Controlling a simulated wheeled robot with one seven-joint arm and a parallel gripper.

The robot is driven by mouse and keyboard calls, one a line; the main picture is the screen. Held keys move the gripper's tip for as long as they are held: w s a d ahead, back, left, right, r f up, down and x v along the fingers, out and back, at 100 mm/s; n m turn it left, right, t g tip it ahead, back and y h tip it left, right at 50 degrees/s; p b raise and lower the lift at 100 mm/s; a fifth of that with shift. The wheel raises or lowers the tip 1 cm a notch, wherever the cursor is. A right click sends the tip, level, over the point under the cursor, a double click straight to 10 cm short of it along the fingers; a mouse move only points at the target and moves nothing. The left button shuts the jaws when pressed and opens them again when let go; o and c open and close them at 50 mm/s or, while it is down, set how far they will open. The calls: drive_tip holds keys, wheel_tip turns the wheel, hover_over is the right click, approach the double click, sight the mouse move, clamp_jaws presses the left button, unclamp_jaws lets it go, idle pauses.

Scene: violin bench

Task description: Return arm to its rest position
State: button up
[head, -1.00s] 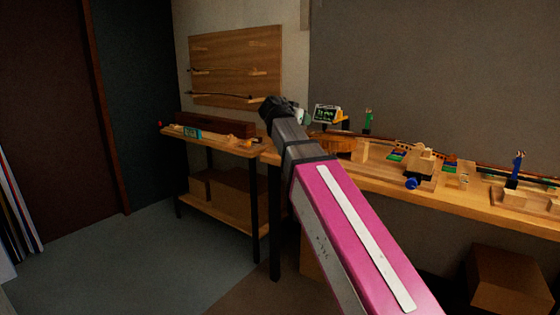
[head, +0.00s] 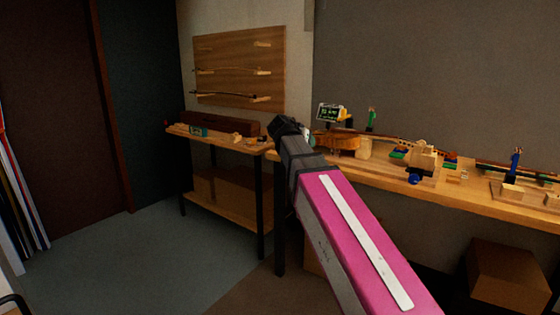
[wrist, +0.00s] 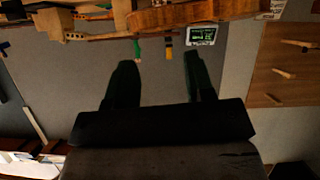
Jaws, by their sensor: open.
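My arm reaches forward from the bottom right of the head view, and its end stands in front of the left end of the long workbench (head: 470,203). In the head view my gripper is mostly hidden behind my own wrist. In the wrist view, which is upside down, my gripper (wrist: 162,82) shows two dark fingers spread well apart. Nothing is between them but the grey wall beyond. The violin (head: 338,140) lies on the bench just right of my arm's end in the head view; part of its body shows at the top of the wrist view (wrist: 180,17).
A side table (head: 222,142) with a dark long case (head: 220,124) stands left of my arm. A wooden wall rack (head: 240,68) holds bows. A small display (head: 329,112), a clamp (head: 423,160) and several small tools stand on the bench. Floor at left is clear.

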drive_tip(key=s+d+f+n+g+y, duration=0.1)
drive_tip(key=s+d+f+g, duration=0.15)
drive_tip(key=f, duration=0.65)
drive_tip(key=s+d+f+n+g+y, duration=0.1)
drive_tip(key=s+d+f, duration=0.15)
drive_tip(key=f, duration=0.65)
drive_tip(key=s+d+f+n+g+y, duration=0.1)
drive_tip(key=s+d+f+n+g, duration=0.15)
drive_tip(key=f, duration=0.65)
drive_tip(key=s+d+f+n+g+y, duration=0.1)
drive_tip(key=s+f+g+y, duration=0.3)
drive_tip(key=s+f, duration=0.9)
wheel_tip(320, 180, down, 5)
drive_tip(key=shift+s+d+r, duration=0.2)
drive_tip(key=shift+s+d, duration=0.2)
drive_tip(key=shift+d, duration=0.2)
